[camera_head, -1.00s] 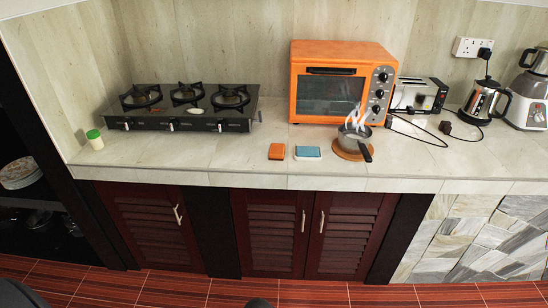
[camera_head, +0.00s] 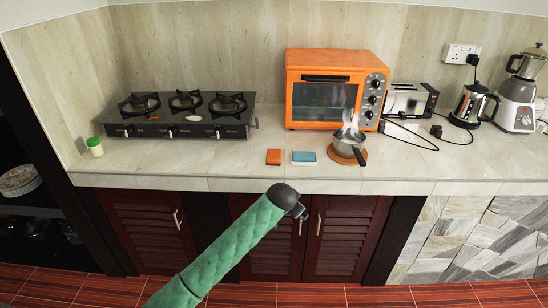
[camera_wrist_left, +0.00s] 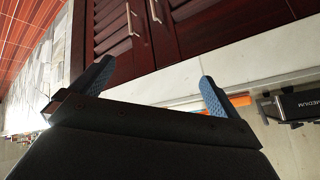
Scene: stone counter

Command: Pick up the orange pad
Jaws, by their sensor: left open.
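The orange pad (camera_head: 273,157) lies flat on the counter in the head view, in front of the oven's left side and left of a blue-and-white pad (camera_head: 304,158). My left gripper (camera_head: 298,209) is at the end of a green-sleeved arm, in front of the counter, lower in the picture than the orange pad and apart from it. In the left wrist view its two blue fingertips (camera_wrist_left: 155,84) stand wide apart with nothing between them. An orange patch shows behind the right fingertip there; I cannot tell what it is. My right gripper is not in view.
A steaming pot (camera_head: 346,147) stands on a round orange-brown mat right of the pads. The orange oven (camera_head: 320,100) stands behind, the black stove (camera_head: 175,122) to the left. A toaster (camera_head: 405,100) and kettle (camera_head: 468,106) are at right. The counter's front edge (camera_head: 240,185) lies before the pads.

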